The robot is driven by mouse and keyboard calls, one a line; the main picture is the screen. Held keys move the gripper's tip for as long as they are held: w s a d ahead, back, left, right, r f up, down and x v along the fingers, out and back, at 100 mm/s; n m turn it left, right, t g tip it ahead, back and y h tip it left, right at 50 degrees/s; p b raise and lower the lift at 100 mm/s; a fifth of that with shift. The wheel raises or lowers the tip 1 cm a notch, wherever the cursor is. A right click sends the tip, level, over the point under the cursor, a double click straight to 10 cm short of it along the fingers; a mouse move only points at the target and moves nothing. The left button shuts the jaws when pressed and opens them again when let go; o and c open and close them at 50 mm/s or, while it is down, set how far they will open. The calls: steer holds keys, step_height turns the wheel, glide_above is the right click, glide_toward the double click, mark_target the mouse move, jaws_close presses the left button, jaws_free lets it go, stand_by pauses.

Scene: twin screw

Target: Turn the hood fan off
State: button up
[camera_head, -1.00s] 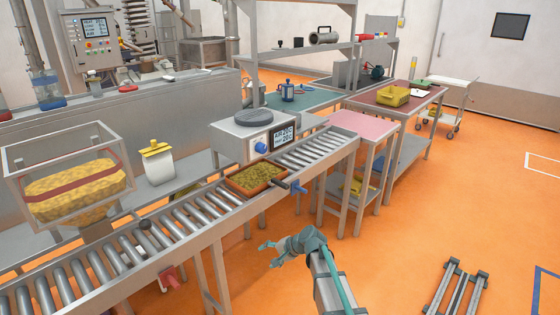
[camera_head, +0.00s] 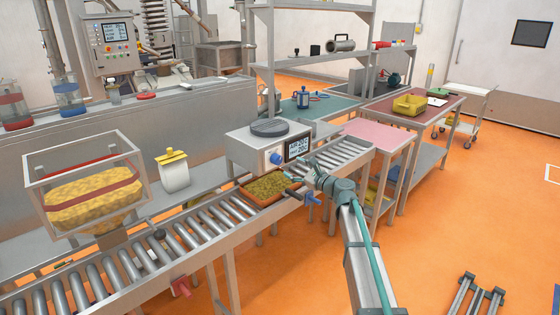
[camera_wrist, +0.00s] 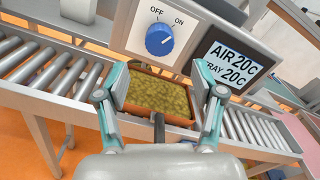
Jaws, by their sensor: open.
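A blue knob (camera_wrist: 160,39) with OFF and ON lettering above it sits on the front of a grey box. The same knob (camera_head: 276,158) shows in the head view, left of the box's display. I cannot tell for certain which label the knob points at. My gripper (camera_wrist: 160,82) is open and empty, its two fingers apart below the knob in the wrist view and not touching it. In the head view my gripper (camera_head: 307,172) is in front of the box, to the right of the knob.
The display (camera_wrist: 232,66) reads AIR 20C and TRAY 20C. A brown tray (camera_head: 266,189) of green-yellow bits lies on the roller conveyor (camera_head: 225,215) below the box, with a dark handle between my fingers' view. A pink table (camera_head: 382,133) stands to the right.

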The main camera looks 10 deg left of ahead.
mark_target(279, 161)
steer(key=p+x, duration=0.2)
steer(key=x, duration=0.6)
steer(key=shift+w+a+p, duration=0.2)
steer(key=shift+a+p, duration=0.05)
steer(key=shift+p, duration=0.1)
steer(key=c, duration=1.1)
steer(key=shift+f, duration=0.1)
steer(key=shift+c, duration=0.2)
